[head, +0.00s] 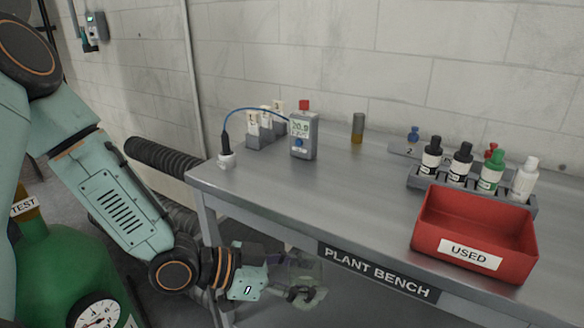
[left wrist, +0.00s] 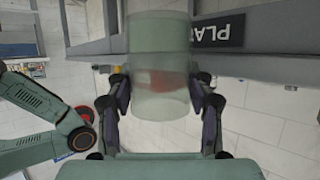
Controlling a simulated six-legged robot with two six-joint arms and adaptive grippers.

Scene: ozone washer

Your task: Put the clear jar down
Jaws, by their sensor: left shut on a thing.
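The clear jar (left wrist: 160,45) is between the two fingers of my left gripper (left wrist: 160,88) in the left wrist view, with a finger against each side. In the head view the jar (head: 306,268) is a faint see-through shape. My left gripper (head: 300,291) is shut on it, in front of the bench's front edge and below the level of its top. The jar is in the air, not on the bench top. My right gripper is in neither view.
The plant bench (head: 350,205) has free top at its front left and middle. A red USED bin (head: 473,262) and a rack of bottles (head: 422,183) stand on the right. A meter (head: 304,136) and a cabled probe (head: 226,158) stand at the back left. A green cylinder (head: 65,265) is at lower left.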

